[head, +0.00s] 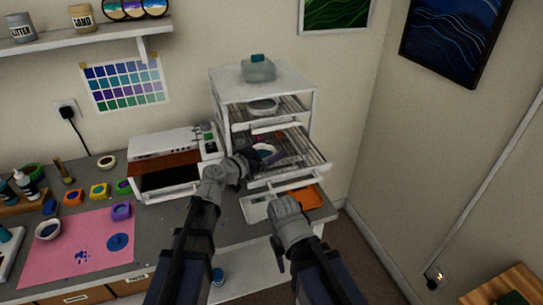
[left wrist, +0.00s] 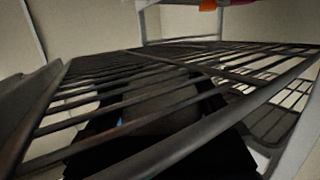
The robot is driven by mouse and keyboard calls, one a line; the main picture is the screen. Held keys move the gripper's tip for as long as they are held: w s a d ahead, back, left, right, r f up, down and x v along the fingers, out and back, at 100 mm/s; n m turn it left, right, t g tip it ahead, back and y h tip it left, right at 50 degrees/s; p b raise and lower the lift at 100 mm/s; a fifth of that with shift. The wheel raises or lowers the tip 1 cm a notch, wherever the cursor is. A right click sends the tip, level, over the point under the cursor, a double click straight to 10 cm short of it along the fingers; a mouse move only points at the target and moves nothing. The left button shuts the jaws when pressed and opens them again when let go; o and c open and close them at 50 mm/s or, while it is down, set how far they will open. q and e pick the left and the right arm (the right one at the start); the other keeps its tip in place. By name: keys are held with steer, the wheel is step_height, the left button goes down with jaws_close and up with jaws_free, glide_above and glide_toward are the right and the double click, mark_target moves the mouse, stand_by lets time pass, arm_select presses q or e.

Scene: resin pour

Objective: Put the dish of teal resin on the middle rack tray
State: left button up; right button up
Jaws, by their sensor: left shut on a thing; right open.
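The rack (head: 223,121) is a white frame with wire trays. Its middle tray (head: 308,157) is slid out toward me and also fills the left wrist view (left wrist: 100,70). A small pale dish with a bluish inside (head: 264,149) is over the middle tray. My left gripper (head: 255,157) is shut on its near left side; I cannot tell whether the dish touches the bars. In the left wrist view, dark gripper parts show behind the bars and the dish is mostly hidden. My right gripper (head: 285,201) is open and empty, low in front of the rack.
Another dish (head: 262,106) sits on the upper tray, and a teal-capped container (head: 259,69) on the rack's top. A white oven-like box (head: 172,160) stands left of the rack. An orange tray (head: 305,197) lies below. A pink mat (head: 80,265) holds a bowl (head: 48,229).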

arm_select(q)
steer(key=shift+a, duration=0.1)
steer(key=shift+f, duration=0.2)
steer(key=o, duration=1)
steer(key=shift+c, duration=0.2)
steer(key=shift+o, duration=0.4)
